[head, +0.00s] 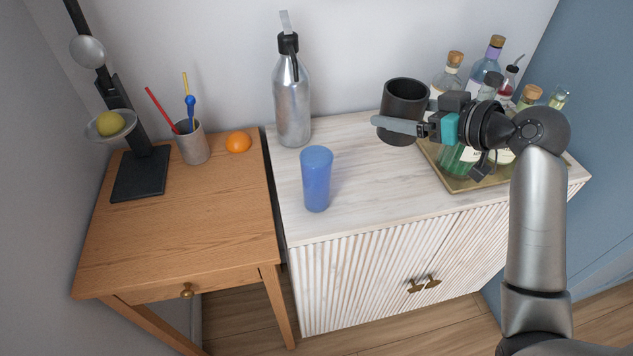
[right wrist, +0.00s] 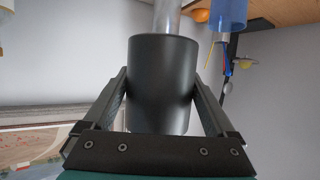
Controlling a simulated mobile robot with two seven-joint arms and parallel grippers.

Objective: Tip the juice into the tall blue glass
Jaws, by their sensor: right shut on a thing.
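The tall blue glass (head: 316,185) stands upright and open on the pale cabinet top, near its front left. In the right wrist view the black cup (right wrist: 163,85) fills the space between the fingers. The cup looks upright, to the right of and behind the glass. Its inside is dark, so I cannot see the juice. My left gripper is not in view.
A silver pump bottle (head: 292,100) stands behind the glass. A gold tray (head: 463,187) with several bottles is at the right, under my right arm. A wooden table (head: 185,235) on the left holds an orange (head: 238,142), a utensil cup (head: 193,148) and a black stand (head: 141,173).

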